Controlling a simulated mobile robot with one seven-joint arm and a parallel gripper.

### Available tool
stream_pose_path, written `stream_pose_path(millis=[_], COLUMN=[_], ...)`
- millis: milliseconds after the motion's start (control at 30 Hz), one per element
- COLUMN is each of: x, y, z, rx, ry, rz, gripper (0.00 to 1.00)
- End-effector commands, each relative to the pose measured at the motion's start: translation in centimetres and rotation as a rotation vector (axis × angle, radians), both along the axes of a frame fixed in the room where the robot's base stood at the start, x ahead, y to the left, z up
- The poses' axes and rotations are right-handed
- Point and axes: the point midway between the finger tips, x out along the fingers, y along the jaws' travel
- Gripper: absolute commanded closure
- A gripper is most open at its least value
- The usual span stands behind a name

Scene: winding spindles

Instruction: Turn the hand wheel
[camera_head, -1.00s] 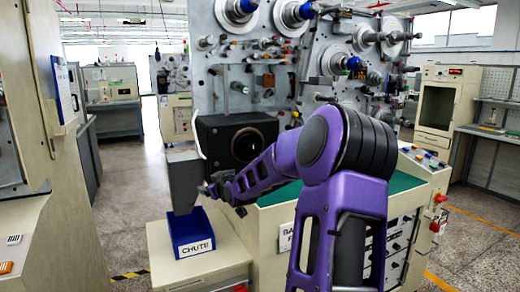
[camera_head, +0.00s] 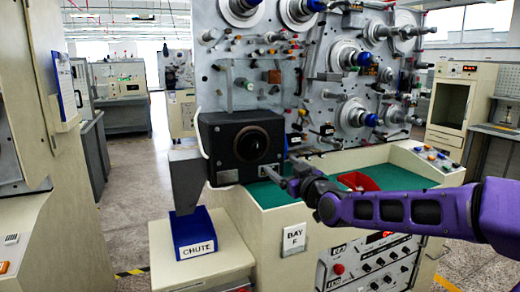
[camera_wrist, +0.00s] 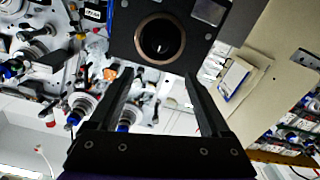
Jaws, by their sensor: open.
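I cannot firmly pick out a hand wheel in either view. A black box (camera_head: 218,133) stands at the left end of the green bench top, with a round dark, ringed part (camera_head: 251,144) on its front face. The round part also shows in the wrist view (camera_wrist: 160,38), at the top centre. I cannot tell whether it is a wheel or an opening. My gripper (camera_head: 280,167) is just right of and below this round part in the head view. In the wrist view my gripper (camera_wrist: 158,76) is open, with nothing between its fingers.
A machine panel (camera_head: 290,95) with several spindles and rollers rises behind the bench. A blue bin (camera_head: 194,232) marked CHUTE stands at lower left, below a grey duct (camera_head: 186,180). A red tray (camera_head: 358,181) lies on the green top (camera_head: 400,180). The aisle at left is clear.

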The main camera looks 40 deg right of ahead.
Motion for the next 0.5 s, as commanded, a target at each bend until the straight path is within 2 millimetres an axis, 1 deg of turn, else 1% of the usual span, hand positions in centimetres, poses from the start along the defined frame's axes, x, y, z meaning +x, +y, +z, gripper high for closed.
stream_pose_path(millis=[167,500], x=[1.8,6.9], y=[-0.3,-1.5], z=[-0.1,0.0], rx=[-0.001,0.001], ry=[-0.001,-0.001], rz=[0.003,0.003], gripper=[0.19,0.19])
